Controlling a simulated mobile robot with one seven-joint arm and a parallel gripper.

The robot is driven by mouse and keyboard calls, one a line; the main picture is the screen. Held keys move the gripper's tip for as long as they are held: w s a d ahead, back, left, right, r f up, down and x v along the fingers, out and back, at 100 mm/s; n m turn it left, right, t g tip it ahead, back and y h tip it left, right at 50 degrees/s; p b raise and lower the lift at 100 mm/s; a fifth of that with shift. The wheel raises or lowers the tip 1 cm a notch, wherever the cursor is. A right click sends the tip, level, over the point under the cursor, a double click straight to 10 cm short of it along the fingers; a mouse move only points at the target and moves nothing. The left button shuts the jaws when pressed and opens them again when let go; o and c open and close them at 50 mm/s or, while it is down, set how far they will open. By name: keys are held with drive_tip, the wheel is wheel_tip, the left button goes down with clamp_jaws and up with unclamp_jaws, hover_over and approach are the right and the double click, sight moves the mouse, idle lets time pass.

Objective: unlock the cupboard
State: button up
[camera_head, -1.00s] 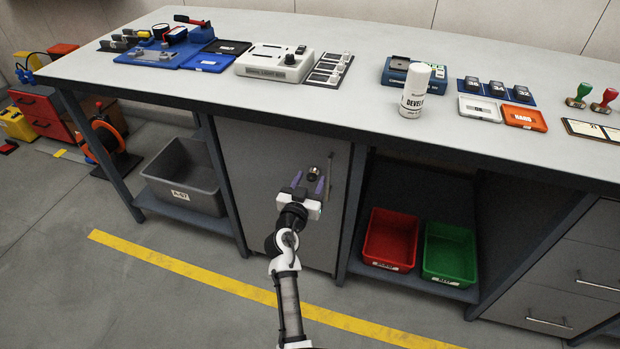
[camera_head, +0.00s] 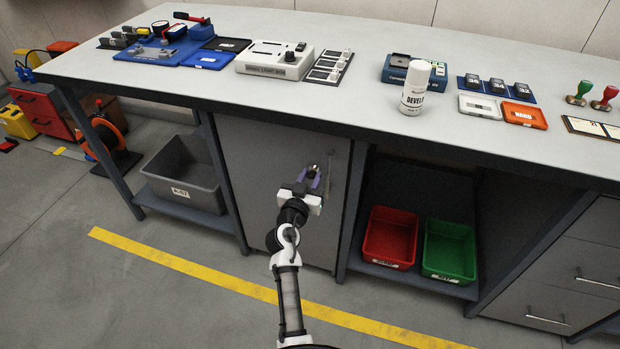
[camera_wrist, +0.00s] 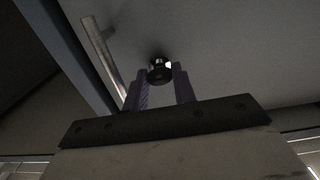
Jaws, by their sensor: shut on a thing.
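The cupboard (camera_head: 262,205) is a grey door under the workbench, and it is closed. A round dark lock knob (camera_wrist: 160,74) sticks out of its face in the wrist view. The long metal handle (camera_wrist: 103,60) is to the left of the knob there; in the head view the handle (camera_head: 328,178) shows at the door's upper right. My gripper (camera_head: 311,175) is at the door with its purple fingers around the knob. In the wrist view the fingers (camera_wrist: 163,84) are shut on the knob, one on each side.
The workbench top (camera_head: 350,95) overhangs the door. A grey bin (camera_head: 187,178) stands on the shelf to the left. A red bin (camera_head: 388,240) and a green bin (camera_head: 447,252) stand in the open bay to the right. The floor in front is clear.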

drive_tip(key=n, duration=0.8)
drive_tip(key=shift+n, duration=0.4)
drive_tip(key=n+p, duration=0.1)
drive_tip(key=n, duration=0.3)
drive_tip(key=shift+n, duration=0.3)
drive_tip(key=shift+n+p, duration=0.8)
drive_tip(key=shift+n, duration=1.2)
drive_tip(key=o, duration=1)
